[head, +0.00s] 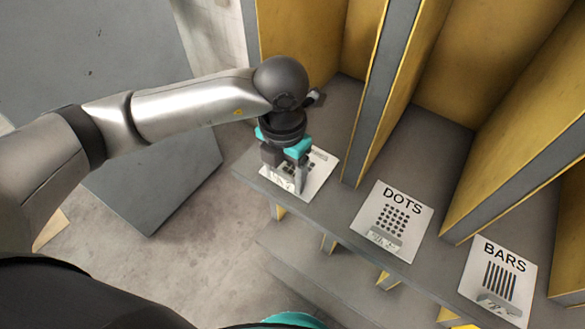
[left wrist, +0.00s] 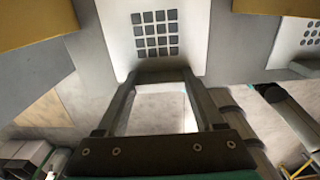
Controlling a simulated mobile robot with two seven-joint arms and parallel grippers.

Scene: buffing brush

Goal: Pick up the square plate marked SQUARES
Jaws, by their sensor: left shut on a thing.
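The white square plate marked SQUARES (head: 320,173) lies on the grey shelf ledge, partly hidden by my left gripper in the head view. Its grid of dark squares shows clearly in the left wrist view (left wrist: 155,55); its lettering is mostly hidden. My left gripper (head: 287,184) points down over the plate's near part. In the left wrist view the fingers (left wrist: 163,75) meet at the plate's near edge, shut on it; the exact contact is hard to see. My right gripper is in neither view.
A DOTS plate (head: 392,221) and a BARS plate (head: 498,280) lie farther right along the same ledge (head: 345,215). Yellow upright dividers (head: 400,90) with grey edges stand behind. Open floor (head: 195,240) lies left of the ledge.

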